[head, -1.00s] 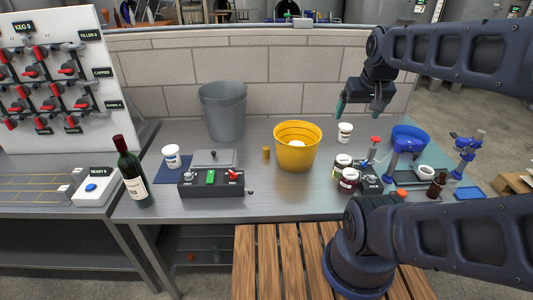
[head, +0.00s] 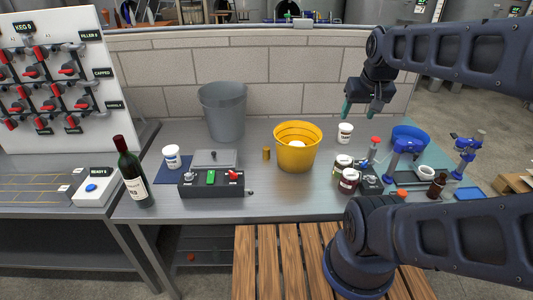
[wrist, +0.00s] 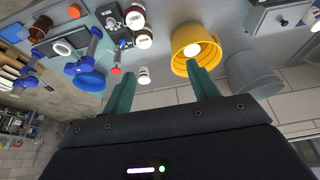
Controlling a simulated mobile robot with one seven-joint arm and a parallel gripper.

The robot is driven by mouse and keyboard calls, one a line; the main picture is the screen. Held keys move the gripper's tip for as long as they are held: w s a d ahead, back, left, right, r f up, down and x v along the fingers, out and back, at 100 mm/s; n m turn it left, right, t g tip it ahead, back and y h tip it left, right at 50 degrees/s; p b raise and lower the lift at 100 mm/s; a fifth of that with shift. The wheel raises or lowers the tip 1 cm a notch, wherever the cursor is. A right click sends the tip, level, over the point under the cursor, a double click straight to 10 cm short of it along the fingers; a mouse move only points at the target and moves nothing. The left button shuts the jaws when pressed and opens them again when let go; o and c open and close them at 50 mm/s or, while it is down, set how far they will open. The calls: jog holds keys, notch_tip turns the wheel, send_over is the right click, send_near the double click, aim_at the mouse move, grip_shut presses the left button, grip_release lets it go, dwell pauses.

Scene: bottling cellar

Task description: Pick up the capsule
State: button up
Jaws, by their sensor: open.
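The capsule looks to be the small gold-brown cylinder (head: 266,154). It stands upright on the steel table, just left of the yellow bucket (head: 297,160) in the head view. I cannot make it out with certainty in the wrist view. My gripper (head: 361,110) is open and empty, with green fingers pointing down. It hangs well above the back right of the table, to the right of the bucket and apart from the capsule. In the wrist view its two fingers (wrist: 163,85) are spread wide with nothing gripped.
The bucket holds a white round thing. A grey bin (head: 224,118) stands behind the capsule. A black switch box (head: 211,184) and wine bottle (head: 132,175) are at left. A white jar (head: 345,133), dark jars (head: 348,180) and a blue bowl (head: 411,134) crowd the right.

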jog(key=w+a+f+m+g, duration=0.15)
jog(key=w+a+m, duration=0.25)
jog(key=w, duration=0.7)
jog(key=m+g+h, duration=0.2)
jog(key=m+h, duration=0.2)
jog(key=m, duration=0.7)
send_over(266, 148)
jog(key=s+a, duration=0.2)
jog(key=a, duration=0.2)
notch_tip(266, 148, down, 25)
jog(key=x, duration=0.5)
jog(key=shift+w+d, duration=0.15)
jog(key=shift+w, duration=0.05)
jog(key=shift+w+d+x, duration=0.1)
jog(key=shift+w+x, duration=0.1)
jog(key=shift+x, duration=1.1)
jog(key=shift+w+d+x, duration=0.1)
jog(key=shift+w+x, duration=0.05)
jog(key=shift+x, duration=1.15)
jog(key=shift+r, duration=0.15)
jog(key=c, duration=0.7)
